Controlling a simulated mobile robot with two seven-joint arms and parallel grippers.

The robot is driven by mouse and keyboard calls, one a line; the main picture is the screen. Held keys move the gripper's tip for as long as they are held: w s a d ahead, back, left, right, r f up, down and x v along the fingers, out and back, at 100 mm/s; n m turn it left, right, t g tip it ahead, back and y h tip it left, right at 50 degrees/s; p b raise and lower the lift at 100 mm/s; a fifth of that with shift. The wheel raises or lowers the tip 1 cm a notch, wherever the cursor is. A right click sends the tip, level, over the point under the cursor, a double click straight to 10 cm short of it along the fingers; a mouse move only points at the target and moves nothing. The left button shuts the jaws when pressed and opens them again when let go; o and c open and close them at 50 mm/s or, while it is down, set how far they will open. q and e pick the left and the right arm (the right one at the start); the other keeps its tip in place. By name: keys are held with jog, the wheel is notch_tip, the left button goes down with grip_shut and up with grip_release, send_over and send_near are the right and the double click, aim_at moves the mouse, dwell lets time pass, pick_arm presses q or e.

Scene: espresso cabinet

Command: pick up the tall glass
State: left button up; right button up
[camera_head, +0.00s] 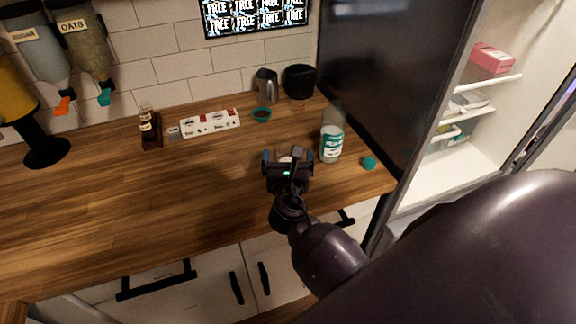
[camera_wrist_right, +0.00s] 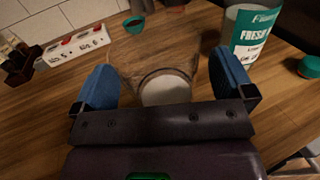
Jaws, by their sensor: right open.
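The tall glass (camera_wrist_right: 166,88) is clear and see-through, with a pale round base or content at its bottom. In the right wrist view it stands between the two blue fingers of my right gripper (camera_wrist_right: 165,75). The fingers are open, with a visible gap on both sides of the glass. In the head view my right gripper (camera_head: 287,158) is over the counter near its front right, and it hides most of the glass. My left gripper does not show.
A bottle with a teal and white label (camera_head: 331,144) stands close to the right of the gripper. A teal cap (camera_head: 369,163) lies beyond it. A teal bowl (camera_head: 262,115), metal jug (camera_head: 266,86) and power strip (camera_head: 210,124) are farther back. The counter's left middle is clear.

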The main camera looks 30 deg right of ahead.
jog(key=shift+c, duration=0.2)
jog(key=c, duration=1)
jog(key=shift+c, duration=0.6)
jog(key=shift+r, duration=0.2)
